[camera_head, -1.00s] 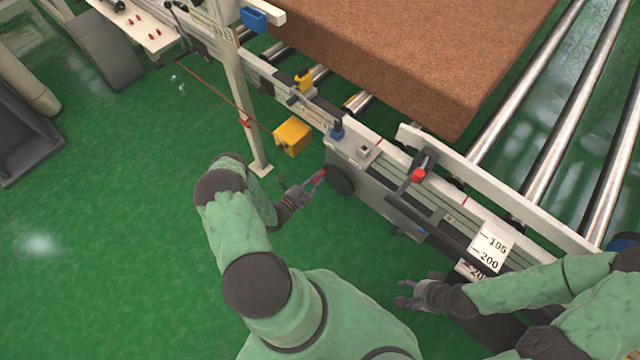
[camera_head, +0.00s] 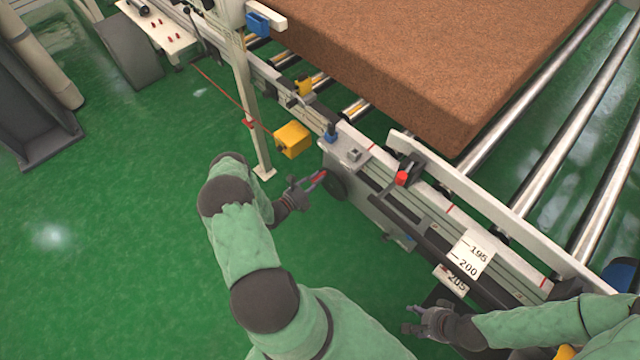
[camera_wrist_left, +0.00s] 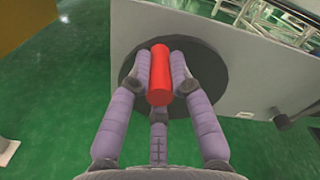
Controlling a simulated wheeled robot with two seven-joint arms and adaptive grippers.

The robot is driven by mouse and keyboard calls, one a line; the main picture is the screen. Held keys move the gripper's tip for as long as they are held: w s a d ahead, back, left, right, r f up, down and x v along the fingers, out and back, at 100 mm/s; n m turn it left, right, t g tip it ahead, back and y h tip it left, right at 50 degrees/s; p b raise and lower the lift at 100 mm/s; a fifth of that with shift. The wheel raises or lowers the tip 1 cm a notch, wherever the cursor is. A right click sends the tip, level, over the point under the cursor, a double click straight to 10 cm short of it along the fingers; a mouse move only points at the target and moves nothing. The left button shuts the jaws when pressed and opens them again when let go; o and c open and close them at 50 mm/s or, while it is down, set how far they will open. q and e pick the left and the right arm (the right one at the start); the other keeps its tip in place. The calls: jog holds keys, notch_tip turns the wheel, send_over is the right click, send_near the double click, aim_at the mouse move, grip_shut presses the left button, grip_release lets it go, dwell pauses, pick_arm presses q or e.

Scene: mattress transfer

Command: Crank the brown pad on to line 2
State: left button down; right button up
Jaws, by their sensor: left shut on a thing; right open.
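The brown pad (camera_head: 410,65) lies on the metal rollers at the top of the head view. My left gripper (camera_head: 312,184) is shut on the red crank handle (camera_head: 319,175) at the side of the conveyor frame. In the left wrist view the red handle (camera_wrist_left: 160,75) sits between the fingers, in front of the dark round crank wheel (camera_wrist_left: 172,75). My right gripper (camera_head: 414,317) is open and empty, low at the right, below the white scale plate (camera_head: 472,255) marked 195 and 200. I cannot make out which mark is line 2.
Bare rollers (camera_head: 565,130) lie right of the pad.

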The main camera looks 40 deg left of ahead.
aim_at(337, 183)
pick_arm(q)
jog(key=d+m, duration=0.2)
jog(key=shift+s+d+r+m, duration=0.15)
jog(key=shift+m, duration=0.25)
jog(key=m, duration=0.1)
jog(key=d+m+p, duration=0.1)
jog(key=shift+s+d+m, duration=0.1)
jog(key=shift+d+m, duration=0.15)
jog(key=shift+m, duration=0.15)
jog(key=d+m, duration=0.1)
jog(key=m, duration=0.2)
jog(key=shift+d, duration=0.35)
jog(key=shift+s+d+f+m, duration=0.15)
jog(key=shift+d+m, duration=0.1)
jog(key=shift+m, duration=0.4)
jog(key=shift+w+d+f+m, duration=0.1)
jog(key=shift+d+f+m, duration=0.1)
jog(key=shift+m, duration=0.45)
jog(key=shift+a, duration=0.1)
jog(key=c, duration=1.1)
grip_release()
jog(key=shift+a+r, duration=0.1)
